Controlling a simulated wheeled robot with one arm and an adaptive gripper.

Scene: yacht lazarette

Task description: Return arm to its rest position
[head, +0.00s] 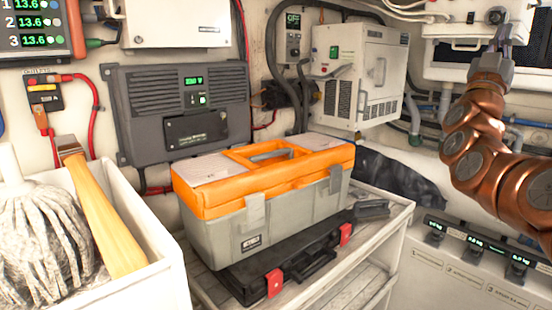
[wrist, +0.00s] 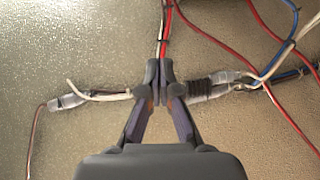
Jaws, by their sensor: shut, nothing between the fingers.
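My copper-coloured arm reaches up along the right side of the head view. My gripper (head: 498,35) is at its upper end, in front of a white wall unit. In the wrist view my gripper (wrist: 159,98) is shut, its two dark fingers meeting with nothing held between them. Behind the fingers, a wrapped cable joint (wrist: 215,88) and several wires cross a speckled surface. I cannot tell whether the fingertips touch the wires.
An orange and grey toolbox (head: 265,190) sits on a black case (head: 290,268) on a shelf. A white bin (head: 150,262) holds a mop (head: 48,235) and a wooden-handled tool (head: 100,215). A white cabinet (head: 360,75) and labelled panel (head: 470,265) stand near my arm.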

